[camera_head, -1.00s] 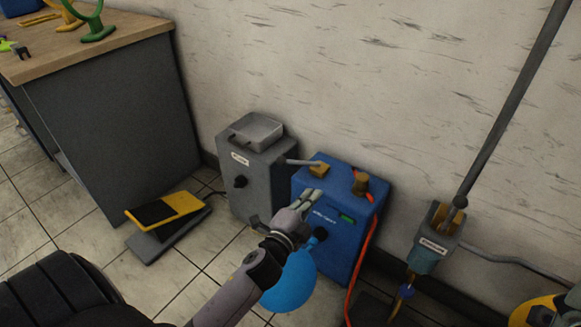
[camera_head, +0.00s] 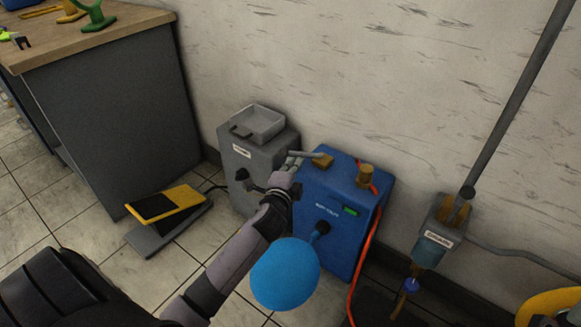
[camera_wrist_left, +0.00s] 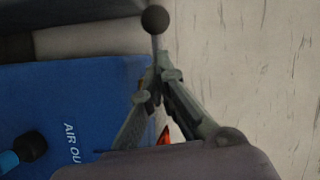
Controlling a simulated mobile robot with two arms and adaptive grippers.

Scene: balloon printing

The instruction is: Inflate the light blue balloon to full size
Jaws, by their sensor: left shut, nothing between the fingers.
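The light blue balloon (camera_head: 285,274) is rounded out and hangs from the dark outlet nozzle (camera_head: 323,227) on the front of the blue air box (camera_head: 332,245). A bit of blue also shows beside the nozzle in the left wrist view (camera_wrist_left: 8,161). A grey lever (camera_head: 305,154) rises from a brass block on the box's top. My left gripper (camera_head: 294,161) is shut and empty at the lever, above the box's left front edge. In the left wrist view, a rod with a dark ball end (camera_wrist_left: 155,19) lies at the fingertips; contact is unclear. My right gripper is out of view.
A grey box with a tray on top (camera_head: 244,160) stands left of the blue box. A yellow and black pedal (camera_head: 165,202) lies on the floor. An orange hose (camera_head: 366,250) runs down the blue box's right side. A wooden-topped bench (camera_head: 95,45) stands at left.

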